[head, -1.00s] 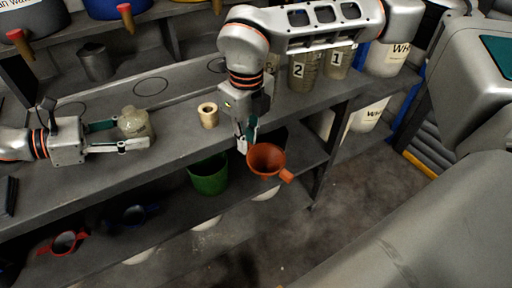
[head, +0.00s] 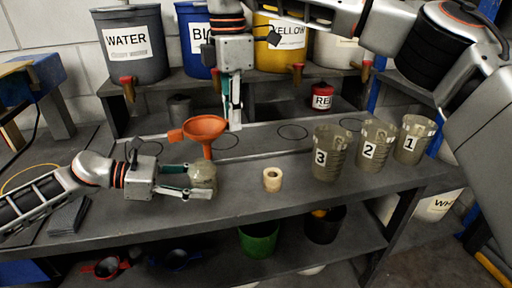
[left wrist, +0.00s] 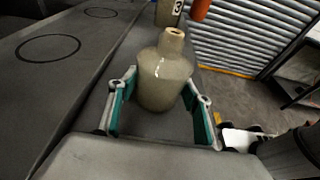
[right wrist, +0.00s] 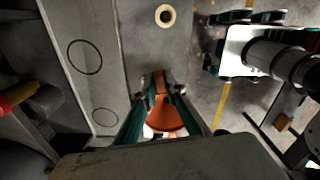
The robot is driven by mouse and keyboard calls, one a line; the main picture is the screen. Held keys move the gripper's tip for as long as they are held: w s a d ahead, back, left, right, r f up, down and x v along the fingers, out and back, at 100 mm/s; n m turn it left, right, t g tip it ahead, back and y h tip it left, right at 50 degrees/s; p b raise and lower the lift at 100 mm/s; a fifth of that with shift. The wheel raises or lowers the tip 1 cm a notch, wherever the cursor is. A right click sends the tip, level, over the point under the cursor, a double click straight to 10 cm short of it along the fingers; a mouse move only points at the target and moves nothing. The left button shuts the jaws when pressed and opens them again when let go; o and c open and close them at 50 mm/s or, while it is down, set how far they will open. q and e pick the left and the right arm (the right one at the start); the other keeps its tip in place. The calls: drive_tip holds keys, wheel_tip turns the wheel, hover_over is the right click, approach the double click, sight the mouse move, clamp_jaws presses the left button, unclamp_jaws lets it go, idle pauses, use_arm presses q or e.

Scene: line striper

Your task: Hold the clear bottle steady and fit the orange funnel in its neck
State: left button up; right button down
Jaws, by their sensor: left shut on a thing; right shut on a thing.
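The clear bottle (head: 203,176) stands upright on the bench, its open neck plain in the left wrist view (left wrist: 172,34). My left gripper (head: 190,182) is shut on its body from the left, one finger on each side. My right gripper (head: 233,118) points down above and right of the bottle, shut on the orange funnel (head: 205,127). The funnel's spout hangs down just above the bottle. An orange piece, likely the spout, shows apart from the neck in the left wrist view (left wrist: 200,9). The funnel lies between my right fingers in the right wrist view (right wrist: 165,115).
A beige ring (head: 272,179) lies on the bench right of the bottle. Clear cups numbered 3 (head: 329,153), 2 (head: 374,145) and 1 (head: 413,139) stand farther right. Labelled buckets with red taps, including WATER (head: 131,45), line the back.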

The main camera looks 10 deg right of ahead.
drive_tip(key=shift+w+a+f+m, duration=0.15)
drive_tip(key=shift+w+a+m, duration=0.1)
drive_tip(key=shift+a+m, duration=0.25)
drive_tip(key=shift+w+a+f+m, duration=0.15)
drive_tip(key=shift+w+a+m, duration=0.1)
drive_tip(key=shift+a+m, duration=0.2)
drive_tip(key=shift+f, duration=2.1)
idle(2.0)
drive_tip(key=shift+f, duration=0.8)
drive_tip(key=c, duration=2)
unclamp_jaws()
drive_tip(key=shift+o, duration=0.2)
wheel_tip(320, 180, up, 8)
